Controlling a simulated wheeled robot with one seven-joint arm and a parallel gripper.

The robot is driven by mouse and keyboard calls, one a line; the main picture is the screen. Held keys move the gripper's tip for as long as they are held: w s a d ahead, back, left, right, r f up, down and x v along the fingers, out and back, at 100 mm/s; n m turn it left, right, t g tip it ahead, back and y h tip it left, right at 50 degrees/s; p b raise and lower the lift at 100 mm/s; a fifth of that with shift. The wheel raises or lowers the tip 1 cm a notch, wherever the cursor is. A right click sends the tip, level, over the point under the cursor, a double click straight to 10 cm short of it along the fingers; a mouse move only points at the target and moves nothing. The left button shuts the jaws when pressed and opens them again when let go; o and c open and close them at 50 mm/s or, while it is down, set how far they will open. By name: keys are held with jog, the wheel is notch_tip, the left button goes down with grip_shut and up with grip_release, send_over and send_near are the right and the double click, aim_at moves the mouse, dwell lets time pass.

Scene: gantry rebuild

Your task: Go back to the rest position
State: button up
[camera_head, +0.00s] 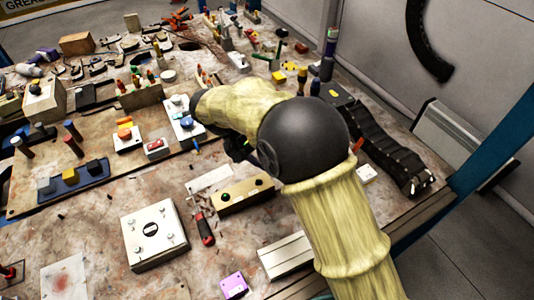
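My arm, with pale yellow covered links and a black round joint, reaches in from the lower right over the workbench (95,225). My gripper (236,148) shows only as a dark shape beneath the arm's far end, left of the black joint. Its fingers are mostly hidden and I cannot tell whether they are open or hold anything.
A white square box (154,233), a red-handled tool (205,229) and a purple block (234,286) lie in front. A black cable chain (385,145) runs along the right. Several tools and blocks crowd the back. Bare bench shows at lower left.

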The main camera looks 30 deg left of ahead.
dwell(0.4)
jog(key=w+d+m+g+y, duration=0.2)
jog(key=w+d, duration=0.2)
jog(key=d, duration=0.7)
jog(key=w+d+m+g+y, duration=0.15)
jog(key=w+d, duration=0.25)
jog(key=d, duration=0.7)
jog(key=s+d+m+t+y, duration=0.1)
jog(key=s+d+m, duration=0.3)
jog(key=d, duration=0.6)
jog(key=s+d+m+y, duration=0.1)
jog(key=s+d+m, duration=0.3)
jog(key=d, duration=0.7)
jog(key=shift+s+d+r+t+y, duration=0.15)
jog(key=shift+t+y, duration=0.2)
